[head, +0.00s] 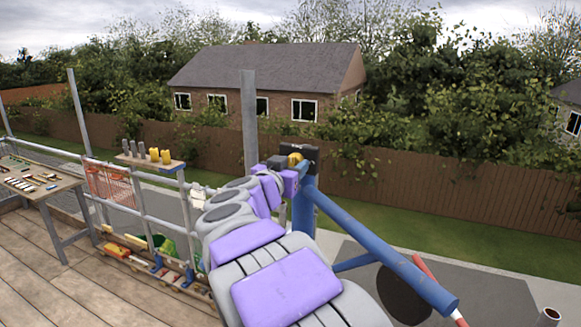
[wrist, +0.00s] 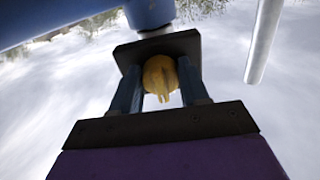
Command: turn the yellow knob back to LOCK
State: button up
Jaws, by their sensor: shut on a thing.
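The yellow knob (wrist: 161,80) sits between the two dark fingers of my gripper (wrist: 161,92) in the wrist view. My gripper is shut on the knob, with a finger on either side. Behind the knob is a dark plate (wrist: 188,44), fixed by a blue post (wrist: 149,12). In the head view the knob (head: 295,159) shows as a small yellow patch at the end of my purple and grey arm, against the dark plate (head: 313,157). The LOCK marking and the knob's exact angle cannot be read.
A blue beam (head: 380,255) slopes down right from the post. A grey upright pole (head: 249,120) stands just left of my gripper. A scaffold rail, a small shelf (head: 150,163) with yellow items and a tool table (head: 35,180) are at left. Open ground lies beyond.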

jog(key=shift+s+a+f+m, duration=0.1)
jog(key=shift+a+f+m, duration=0.05)
jog(key=shift+m, duration=0.25)
jog(key=shift+a+m, duration=0.1)
jog(key=shift+m, duration=0.8)
jog(key=m+b, duration=0.1)
jog(key=m, duration=0.4)
jog(key=shift+a+m, duration=0.1)
jog(key=shift+m, duration=0.2)
jog(key=m+b, duration=0.2)
jog(key=m, duration=0.1)
jog(key=shift+m, duration=0.3)
jog(key=m+b, duration=0.2)
jog(key=m, duration=0.1)
jog(key=shift+m, duration=0.3)
jog(key=shift+m+b, duration=0.3)
jog(key=shift+m, duration=0.2)
jog(key=shift+f, duration=0.1)
